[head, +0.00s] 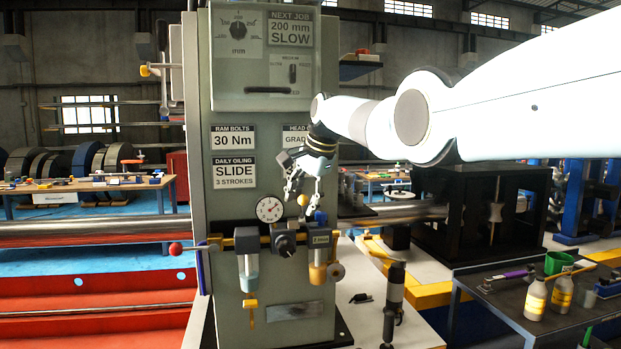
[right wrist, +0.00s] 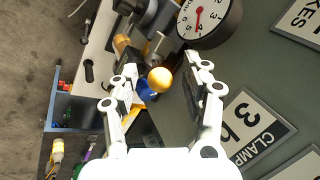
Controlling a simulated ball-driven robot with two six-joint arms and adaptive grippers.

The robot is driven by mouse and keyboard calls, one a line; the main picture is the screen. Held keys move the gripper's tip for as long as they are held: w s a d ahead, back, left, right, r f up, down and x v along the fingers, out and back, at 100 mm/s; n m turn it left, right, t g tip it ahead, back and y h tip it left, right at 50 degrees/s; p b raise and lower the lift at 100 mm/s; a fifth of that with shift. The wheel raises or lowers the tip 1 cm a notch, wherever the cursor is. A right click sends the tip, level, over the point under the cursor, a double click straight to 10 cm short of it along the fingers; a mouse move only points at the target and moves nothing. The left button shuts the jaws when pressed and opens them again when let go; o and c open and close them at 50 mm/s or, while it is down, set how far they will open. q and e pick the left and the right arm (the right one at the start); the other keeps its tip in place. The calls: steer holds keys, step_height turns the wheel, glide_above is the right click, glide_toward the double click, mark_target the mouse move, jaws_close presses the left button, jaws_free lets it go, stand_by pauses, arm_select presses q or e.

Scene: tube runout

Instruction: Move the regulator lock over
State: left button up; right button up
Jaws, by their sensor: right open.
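My right gripper (head: 304,196) is in front of the grey machine panel, just right of the round white gauge (head: 269,209). In the right wrist view its two fingers are apart (right wrist: 162,72). A yellow ball-shaped knob (right wrist: 160,80) shows between the fingertips, with no clear contact; it also shows in the head view (head: 303,201). A small blue part (right wrist: 147,92) sits behind the knob. I cannot tell for certain which part is the regulator lock. The gauge, with a red needle, is also in the right wrist view (right wrist: 206,18). My left gripper is not in view.
Below the gauge is a regulator row with a dark round knob (head: 285,243), a grey bowl (head: 249,272) and a yellow bowl (head: 317,270). A red ball lever (head: 175,248) sticks out left. A dark bench (head: 520,300) with bottles stands right.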

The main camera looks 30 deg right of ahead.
steer(key=v, duration=1.1)
steer(key=shift+r, duration=0.25)
steer(key=shift+s+d, duration=0.1)
